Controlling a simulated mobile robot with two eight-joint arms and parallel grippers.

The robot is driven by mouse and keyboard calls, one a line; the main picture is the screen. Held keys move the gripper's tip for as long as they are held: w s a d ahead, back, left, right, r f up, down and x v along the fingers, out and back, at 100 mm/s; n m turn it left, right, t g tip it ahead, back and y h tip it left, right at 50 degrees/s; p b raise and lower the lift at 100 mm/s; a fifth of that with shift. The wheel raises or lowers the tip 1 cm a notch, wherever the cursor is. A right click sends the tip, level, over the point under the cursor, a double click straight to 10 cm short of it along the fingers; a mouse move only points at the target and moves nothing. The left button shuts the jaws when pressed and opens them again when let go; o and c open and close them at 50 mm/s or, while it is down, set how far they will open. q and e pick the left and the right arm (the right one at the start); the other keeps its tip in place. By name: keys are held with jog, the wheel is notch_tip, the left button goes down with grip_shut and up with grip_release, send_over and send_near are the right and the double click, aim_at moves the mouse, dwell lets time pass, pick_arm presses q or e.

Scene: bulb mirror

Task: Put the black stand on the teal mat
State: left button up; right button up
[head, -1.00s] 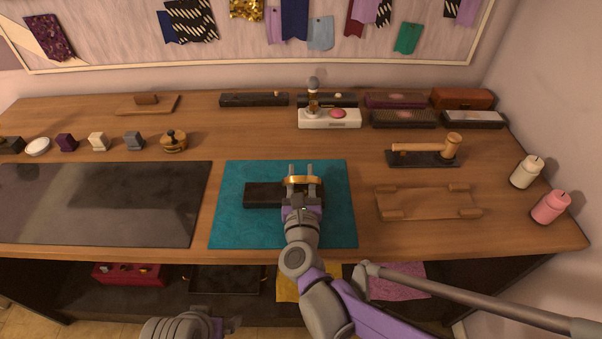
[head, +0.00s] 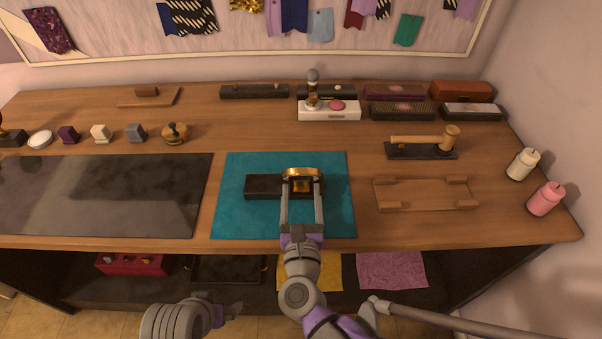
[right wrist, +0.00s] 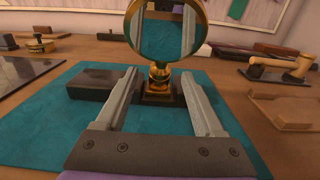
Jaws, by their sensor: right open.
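The black stand (head: 262,187) is a low dark block lying on the teal mat (head: 240,222). A round gold-rimmed mirror (head: 303,173) on a gold stem stands upright at its right end. In the right wrist view the stand (right wrist: 95,84) shows left of the fingers and the mirror (right wrist: 165,28) rises between and beyond them; a finger hides where block and mirror base meet. My right gripper (head: 301,186) is open, in front of the mirror, with one finger on each side. My left gripper (head: 228,310) is low in front of the table, its jaws unclear.
A dark mat (head: 100,195) lies left of the teal mat. A wooden tray (head: 425,195) and a mallet on a dark base (head: 422,146) lie to the right. Two candles (head: 546,199) stand at the right edge. Several boxes and small blocks line the back.

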jog(key=shift+s, duration=1.7)
